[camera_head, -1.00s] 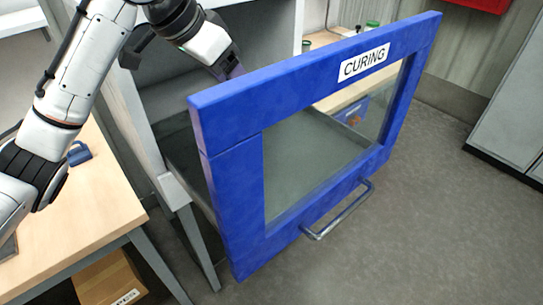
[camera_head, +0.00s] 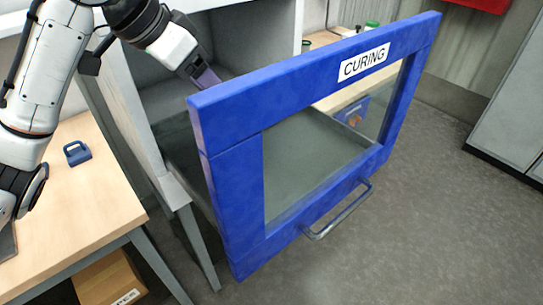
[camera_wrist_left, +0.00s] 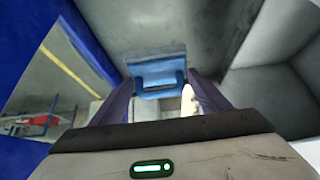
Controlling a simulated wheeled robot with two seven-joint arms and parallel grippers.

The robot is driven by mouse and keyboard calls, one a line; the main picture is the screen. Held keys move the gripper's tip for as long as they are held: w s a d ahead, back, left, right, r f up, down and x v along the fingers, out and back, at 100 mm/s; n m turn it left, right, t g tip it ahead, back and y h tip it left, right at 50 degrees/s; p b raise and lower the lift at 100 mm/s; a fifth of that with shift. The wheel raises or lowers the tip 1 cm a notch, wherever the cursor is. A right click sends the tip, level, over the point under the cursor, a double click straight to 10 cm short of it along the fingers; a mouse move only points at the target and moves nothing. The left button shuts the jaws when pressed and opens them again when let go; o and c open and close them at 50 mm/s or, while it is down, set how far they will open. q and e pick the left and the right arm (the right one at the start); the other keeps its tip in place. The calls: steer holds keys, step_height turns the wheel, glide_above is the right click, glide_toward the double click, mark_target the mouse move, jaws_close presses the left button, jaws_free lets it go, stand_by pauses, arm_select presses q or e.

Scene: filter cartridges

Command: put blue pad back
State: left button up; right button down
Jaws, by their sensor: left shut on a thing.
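My left gripper (camera_head: 208,80) is at the open front of the curing cabinet, behind the top edge of its blue door (camera_head: 225,125). In the left wrist view, the gripper (camera_wrist_left: 160,88) is shut on a light blue pad (camera_wrist_left: 157,67) with a darker blue handle-like part between the fingers. The held pad is hidden behind the door in the head view. My right gripper is in neither view.
The door stands open, with a window, a CURING label (camera_head: 363,62) and a metal handle (camera_head: 338,212). A small dark blue piece with a handle (camera_head: 77,153) sits on the wooden table (camera_head: 95,205) at left. A cardboard box (camera_head: 108,280) is below the table.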

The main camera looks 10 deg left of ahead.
arm_select(q)
steer(key=s+a+b, duration=0.2)
steer(key=s+a, duration=0.9)
steer(key=s, duration=0.2)
steer(key=shift+s+b, duration=0.15)
steer(key=shift+b, duration=0.15)
stand_by(0.3)
stand_by(0.4)
